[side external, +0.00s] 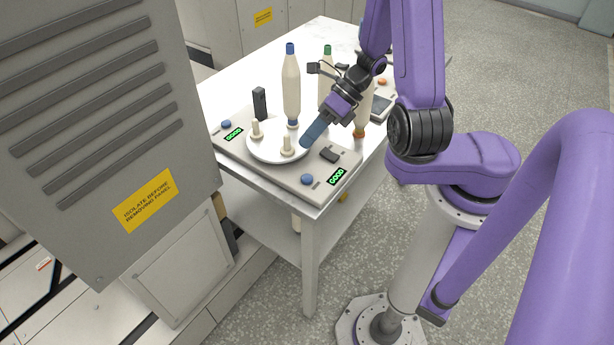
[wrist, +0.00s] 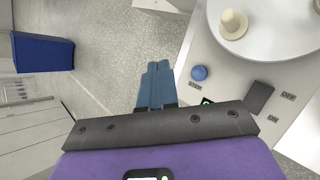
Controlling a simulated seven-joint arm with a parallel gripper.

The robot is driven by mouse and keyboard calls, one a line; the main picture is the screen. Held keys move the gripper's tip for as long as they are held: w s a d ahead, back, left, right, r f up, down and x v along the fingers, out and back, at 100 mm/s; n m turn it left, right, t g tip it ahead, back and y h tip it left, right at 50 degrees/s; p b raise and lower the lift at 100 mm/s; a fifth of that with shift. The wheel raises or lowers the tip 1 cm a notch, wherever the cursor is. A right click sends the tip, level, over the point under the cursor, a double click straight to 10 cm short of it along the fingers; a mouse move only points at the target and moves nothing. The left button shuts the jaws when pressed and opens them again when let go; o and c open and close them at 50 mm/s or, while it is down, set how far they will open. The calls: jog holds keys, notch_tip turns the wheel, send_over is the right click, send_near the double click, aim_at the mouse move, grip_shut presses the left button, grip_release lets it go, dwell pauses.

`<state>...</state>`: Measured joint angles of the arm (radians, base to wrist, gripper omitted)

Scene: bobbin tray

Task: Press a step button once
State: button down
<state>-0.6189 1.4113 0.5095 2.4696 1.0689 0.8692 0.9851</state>
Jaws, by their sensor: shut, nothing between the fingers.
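A blue round step button (side external: 307,179) sits on the near right end of the grey panel (side external: 270,166), beside a green-lit display (side external: 337,177). A second blue button (side external: 226,124) is at the panel's far left end, by another green display (side external: 233,134). In the wrist view one blue button (wrist: 199,73) shows with "STEP" printed by it. My gripper (side external: 309,139) is shut and empty, its blue fingers pointing down over the white round plate's right side, apart from both buttons. In the wrist view the shut fingers (wrist: 158,66) appear left of the button.
The white round plate (side external: 262,151) carries cream pegs (side external: 287,144). A black rocker switch (side external: 329,155) sits near the close button, marked ON and OFF in the wrist view. Tall cream bobbins (side external: 291,88) stand behind. A grey cabinet (side external: 110,110) rises left of the table.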

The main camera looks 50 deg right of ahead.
aim_at(310, 175)
jog(key=shift+f, duration=4.15)
jog(key=shift+f, duration=0.15)
jog(key=shift+f, duration=0.25)
jog(key=shift+f, duration=0.4)
jog(key=shift+r, duration=0.85)
jog(key=shift+r, duration=2.5)
